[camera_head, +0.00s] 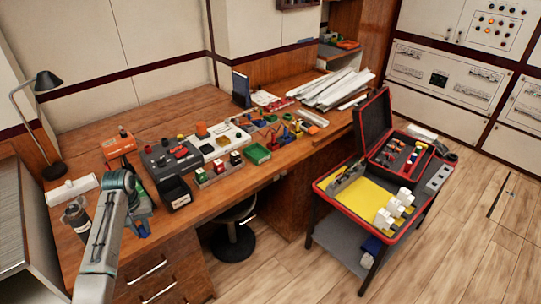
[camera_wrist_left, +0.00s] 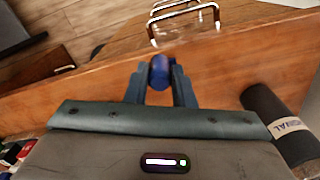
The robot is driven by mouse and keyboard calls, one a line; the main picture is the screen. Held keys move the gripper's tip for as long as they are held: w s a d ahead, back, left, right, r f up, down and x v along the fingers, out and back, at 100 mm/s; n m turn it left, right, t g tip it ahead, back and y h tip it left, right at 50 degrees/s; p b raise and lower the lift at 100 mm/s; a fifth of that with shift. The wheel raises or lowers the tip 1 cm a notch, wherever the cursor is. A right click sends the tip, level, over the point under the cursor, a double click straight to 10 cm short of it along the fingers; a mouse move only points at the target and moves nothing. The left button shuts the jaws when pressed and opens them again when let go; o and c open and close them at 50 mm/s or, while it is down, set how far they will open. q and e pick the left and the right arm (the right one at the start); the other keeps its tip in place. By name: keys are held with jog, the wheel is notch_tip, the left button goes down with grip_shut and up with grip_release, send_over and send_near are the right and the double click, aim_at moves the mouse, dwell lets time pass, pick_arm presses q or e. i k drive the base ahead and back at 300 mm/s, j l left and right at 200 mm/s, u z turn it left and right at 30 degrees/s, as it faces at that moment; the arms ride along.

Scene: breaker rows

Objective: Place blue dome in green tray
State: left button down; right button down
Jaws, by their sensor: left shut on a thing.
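My left gripper (camera_head: 142,229) is above the front left part of the wooden desk, near its front edge. In the left wrist view my left gripper (camera_wrist_left: 160,68) is shut on the blue dome (camera_wrist_left: 160,72), which sits between the fingertips. The dome cannot be made out clearly in the head view. The green tray (camera_head: 257,153) is on the desk near its front edge, to the right of my left gripper, well apart from it. My right gripper is not in view.
A black box (camera_head: 175,192) and a rack of coloured blocks (camera_head: 219,172) stand between my left gripper and the tray. A dark jar (camera_head: 75,215) is left of my arm. A red-edged cart (camera_head: 330,187) is at right. The desk's front left is fairly clear.

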aim_at(257, 156)
jog(key=i+l+z, duration=0.1)
jog(key=i+z, duration=0.6)
jog(key=i, duration=0.55)
